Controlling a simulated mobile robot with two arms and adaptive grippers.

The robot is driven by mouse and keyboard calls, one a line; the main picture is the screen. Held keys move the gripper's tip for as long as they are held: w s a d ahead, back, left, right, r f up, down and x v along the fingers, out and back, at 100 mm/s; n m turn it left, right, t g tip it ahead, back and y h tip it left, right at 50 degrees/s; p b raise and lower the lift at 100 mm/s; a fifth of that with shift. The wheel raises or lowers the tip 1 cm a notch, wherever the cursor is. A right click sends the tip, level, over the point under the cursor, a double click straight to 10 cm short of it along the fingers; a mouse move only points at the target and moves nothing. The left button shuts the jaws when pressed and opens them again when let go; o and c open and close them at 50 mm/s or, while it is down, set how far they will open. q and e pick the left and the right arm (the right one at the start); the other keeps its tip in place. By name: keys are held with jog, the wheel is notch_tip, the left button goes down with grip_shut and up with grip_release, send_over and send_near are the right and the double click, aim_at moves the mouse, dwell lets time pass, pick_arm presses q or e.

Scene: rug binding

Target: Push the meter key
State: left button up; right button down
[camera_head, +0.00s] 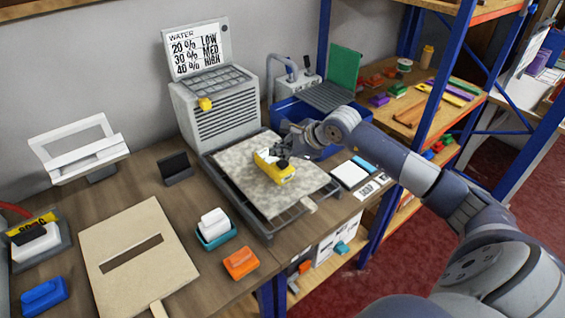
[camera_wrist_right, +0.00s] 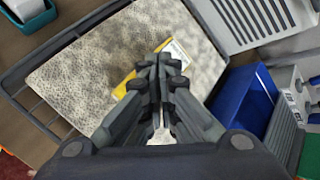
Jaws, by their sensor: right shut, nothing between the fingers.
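The yellow meter (camera_head: 273,168) with a dark knob-like part lies on the mottled grey rug piece (camera_head: 247,152) in the black tray. My right gripper (camera_head: 284,150) is over the rug beside the meter, at its upper right in the head view. In the right wrist view the gripper (camera_wrist_right: 160,62) is shut and empty, with its fingertips over the meter (camera_wrist_right: 126,82), hiding much of it. Whether the fingertips touch the meter, and where its key is, I cannot tell. My left gripper is not in view.
A grey vented machine (camera_head: 217,108) with a water chart stands behind the tray. A blue bin (camera_head: 297,112) is behind my right gripper. A beige board (camera_head: 138,262), a teal holder (camera_head: 215,232) and an orange block (camera_head: 241,263) lie left of the tray. Blue shelving stands at right.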

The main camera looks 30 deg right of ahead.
aim_at(281, 164)
dwell(0.9)
jog(key=shift+f+b, duration=0.45)
jog(key=shift+b, duration=0.25)
jog(key=shift+f+b, duration=0.55)
jog(key=shift+b, duration=0.1)
dwell(0.5)
jog(key=shift+r, duration=0.15)
jog(key=shift+r+p, duration=0.35)
jog(key=shift+r, duration=0.45)
jog(key=shift+r, duration=0.1)
jog(key=shift+r+p, duration=1.1)
jog(key=shift+r, duration=1.35)
